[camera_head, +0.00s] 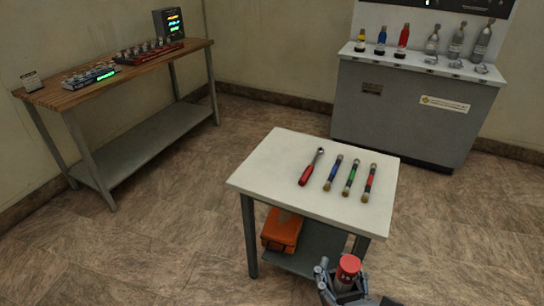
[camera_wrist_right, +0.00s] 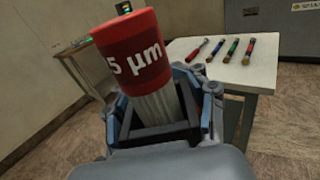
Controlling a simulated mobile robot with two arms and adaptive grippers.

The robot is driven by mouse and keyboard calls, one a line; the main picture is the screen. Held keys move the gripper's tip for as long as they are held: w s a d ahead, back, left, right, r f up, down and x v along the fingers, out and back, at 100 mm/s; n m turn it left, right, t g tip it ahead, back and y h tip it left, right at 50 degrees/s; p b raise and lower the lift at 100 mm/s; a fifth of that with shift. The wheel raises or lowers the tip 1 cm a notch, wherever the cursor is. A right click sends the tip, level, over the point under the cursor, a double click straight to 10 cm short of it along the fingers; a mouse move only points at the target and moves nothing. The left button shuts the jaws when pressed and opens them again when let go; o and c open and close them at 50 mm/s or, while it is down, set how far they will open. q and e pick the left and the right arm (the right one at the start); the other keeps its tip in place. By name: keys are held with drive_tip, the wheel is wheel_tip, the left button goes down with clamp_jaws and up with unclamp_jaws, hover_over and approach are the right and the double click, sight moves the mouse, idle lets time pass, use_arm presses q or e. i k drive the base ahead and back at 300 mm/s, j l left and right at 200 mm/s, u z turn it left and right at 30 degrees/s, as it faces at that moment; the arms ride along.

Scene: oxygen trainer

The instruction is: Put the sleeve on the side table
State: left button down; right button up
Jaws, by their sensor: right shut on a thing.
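The sleeve, a red cap marked "5 µm" over a pale ribbed body, is held in my right gripper (camera_head: 342,280). The red sleeve (camera_head: 348,268) shows at the bottom of the head view, in front of the side table. In the right wrist view the sleeve (camera_wrist_right: 132,50) leans a little to the left, and the gripper fingers (camera_wrist_right: 160,120) close around its lower body. The white-topped side table (camera_head: 270,178) stands just beyond the gripper; it also shows in the right wrist view (camera_wrist_right: 262,78). My left gripper is not in view.
On the side table lie a red-handled ratchet (camera_head: 311,168) and three banded brushes (camera_head: 351,178). The front-left part of its top is bare. An orange box (camera_head: 283,230) sits on its lower shelf. A wooden bench (camera_head: 140,70) stands at left, a grey cabinet (camera_head: 410,110) with bottles behind.

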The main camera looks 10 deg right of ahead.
sight(281, 158)
drive_tip(key=i+j+u, duration=0.15)
drive_tip(key=i+u, duration=0.8)
drive_tip(key=u, duration=0.15)
drive_tip(key=i+j+z, duration=0.2)
drive_tip(key=i+z, duration=0.25)
drive_tip(key=i+j+z, duration=0.6)
drive_tip(key=z, duration=0.25)
drive_tip(key=i+j+z, duration=0.25)
drive_tip(key=z, duration=0.15)
drive_tip(key=i+j+z, duration=0.45)
drive_tip(key=j+z, duration=0.3)
